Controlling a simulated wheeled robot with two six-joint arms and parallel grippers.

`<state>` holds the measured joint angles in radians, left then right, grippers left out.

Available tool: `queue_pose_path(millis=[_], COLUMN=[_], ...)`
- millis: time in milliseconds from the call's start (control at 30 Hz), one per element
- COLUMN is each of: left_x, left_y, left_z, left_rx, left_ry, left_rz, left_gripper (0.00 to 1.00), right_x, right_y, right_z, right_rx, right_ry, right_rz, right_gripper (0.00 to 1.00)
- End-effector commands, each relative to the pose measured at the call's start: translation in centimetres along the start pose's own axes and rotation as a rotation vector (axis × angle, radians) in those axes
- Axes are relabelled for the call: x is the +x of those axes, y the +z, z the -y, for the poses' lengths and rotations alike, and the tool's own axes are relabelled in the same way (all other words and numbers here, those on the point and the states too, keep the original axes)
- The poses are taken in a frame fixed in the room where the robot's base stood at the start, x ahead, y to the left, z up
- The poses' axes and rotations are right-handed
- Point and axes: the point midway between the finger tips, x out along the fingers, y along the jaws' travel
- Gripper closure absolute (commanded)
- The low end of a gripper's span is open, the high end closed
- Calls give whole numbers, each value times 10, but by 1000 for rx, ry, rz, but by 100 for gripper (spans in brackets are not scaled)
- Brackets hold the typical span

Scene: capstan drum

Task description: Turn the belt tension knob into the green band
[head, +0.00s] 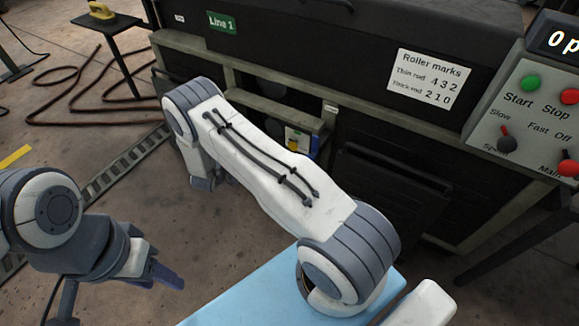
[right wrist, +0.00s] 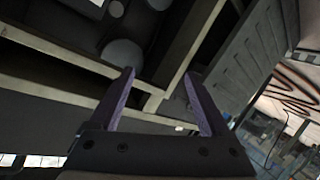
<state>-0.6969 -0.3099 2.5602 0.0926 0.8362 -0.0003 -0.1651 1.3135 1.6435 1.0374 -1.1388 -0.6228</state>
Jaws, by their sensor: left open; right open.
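I cannot make out the belt tension knob or its green band for certain. In the right wrist view grey round parts (right wrist: 122,52) sit above the frame bars; I cannot tell whether one is the knob. My left gripper (head: 166,276) is open at the lower left, away from the machine.
The dark machine (head: 300,45) fills the back, with a green "Line 1" label (head: 222,22) and a roller marks sign (head: 430,78). A control panel (head: 530,110) stands at right. A small table (head: 107,24) and brown hose (head: 75,95) are at back left. Floor at left is partly clear.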

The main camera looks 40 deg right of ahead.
Motion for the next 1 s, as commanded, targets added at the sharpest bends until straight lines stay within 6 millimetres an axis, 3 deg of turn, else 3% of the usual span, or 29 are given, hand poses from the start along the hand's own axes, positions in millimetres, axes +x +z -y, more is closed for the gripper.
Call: queue_pose_path(millis=[33, 100, 200, 300, 467, 1000], left_x=[33, 48, 64, 71, 76, 108], left_y=[2, 2, 3, 4, 4, 6], left_z=[2, 4, 5, 5, 6, 8], left_rx=[0, 0, 0, 0, 0, 0], left_ry=[0, 0, 0, 0, 0, 0], left_rz=[0, 0, 0, 0, -1, -1], left_gripper=[50, 50, 50, 50, 50, 50], right_x=[24, 37, 44, 45, 50, 127], right_y=[56, 96, 136, 157, 165, 155], right_z=[-9, -31, -56, -71, -83, -122], right_rx=[-36, -80, -138, -179, -199, -198], right_ry=[105, 232, 368, 451, 494, 491], right_rz=[-12, -32, -53, -65, -70, -70], right_gripper=[19, 19, 19, 19, 19, 19])
